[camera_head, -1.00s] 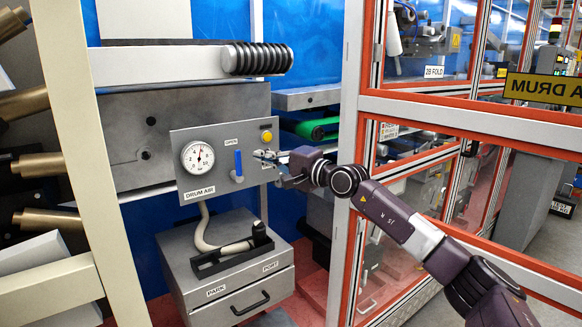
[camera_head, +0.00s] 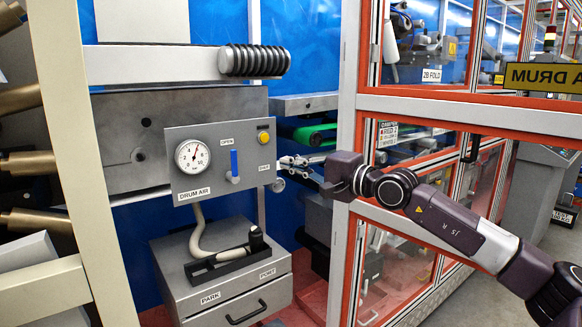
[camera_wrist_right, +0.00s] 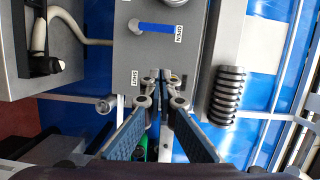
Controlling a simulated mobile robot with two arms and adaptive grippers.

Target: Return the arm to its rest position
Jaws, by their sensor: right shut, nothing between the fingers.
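My right gripper (camera_head: 285,162) is shut and empty, just right of the grey DRUM AIR panel (camera_head: 213,183). Its arm reaches in from the lower right. In the right wrist view the closed fingertips (camera_wrist_right: 162,88) are in front of the panel's edge near the SHUT label; I cannot tell the exact gap. The panel carries a round gauge (camera_head: 193,156), a yellow button (camera_head: 263,137) and a blue lever (camera_head: 234,165). The lever stands upright below the OPEN label, and nothing grips it. It also shows in the right wrist view (camera_wrist_right: 155,27). My left gripper is not in view.
A red-framed glass enclosure (camera_head: 450,115) stands close to the right arm. A grey box (camera_head: 225,278) marked PARK and PORT, with a hose (camera_head: 197,232), sits below the panel. A ribbed black roller end (camera_head: 255,60) juts above it. A cream post (camera_head: 75,150) stands left.

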